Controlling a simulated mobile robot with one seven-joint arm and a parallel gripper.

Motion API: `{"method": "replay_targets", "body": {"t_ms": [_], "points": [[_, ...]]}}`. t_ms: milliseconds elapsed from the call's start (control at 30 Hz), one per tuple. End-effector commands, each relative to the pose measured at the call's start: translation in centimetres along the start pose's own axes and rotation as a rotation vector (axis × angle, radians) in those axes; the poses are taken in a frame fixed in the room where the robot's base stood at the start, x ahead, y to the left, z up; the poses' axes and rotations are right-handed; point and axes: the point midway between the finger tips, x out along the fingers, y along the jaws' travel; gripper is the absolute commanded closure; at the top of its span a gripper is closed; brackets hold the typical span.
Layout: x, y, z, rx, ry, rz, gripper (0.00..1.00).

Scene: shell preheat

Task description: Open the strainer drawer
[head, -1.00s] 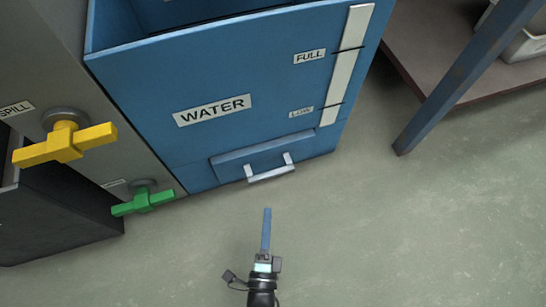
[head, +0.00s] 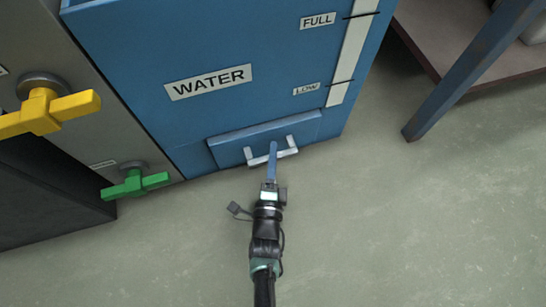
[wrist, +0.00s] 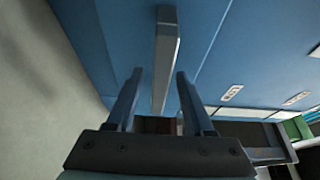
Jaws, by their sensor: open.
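The strainer drawer (head: 226,152) is a blue panel low on the front of the blue water tank (head: 150,50). It looks closed. Its pale grey bar handle (head: 287,151) stands out on two posts. My gripper (head: 272,147) is at the handle, its fingers overlapping the bar in the head view. In the wrist view the two fingers of my gripper (wrist: 159,74) are apart, and the handle (wrist: 167,50) runs lengthwise between them. The gripper is open and not clamped on the bar. Whether a finger touches it, I cannot tell.
A green valve handle (head: 135,184) and a yellow valve handle (head: 45,110) stick out from the grey panel at left. A blue post (head: 465,75) of a table stands at right. The floor (head: 400,220) in front of the tank is clear.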

Motion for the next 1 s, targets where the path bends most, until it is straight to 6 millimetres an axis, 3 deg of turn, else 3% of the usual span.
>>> {"method": "replay_targets", "body": {"t_ms": [233, 533, 1000], "points": [[0.08, -0.05, 0.02, 0.0, 0.0, 0.0, 0.47], [0.04, -0.02, 0.03, 0.0, -0.001, 0.0, 1.0], [0.02, -0.02, 0.04, 0.0, -0.001, 0.0, 1.0]]}}
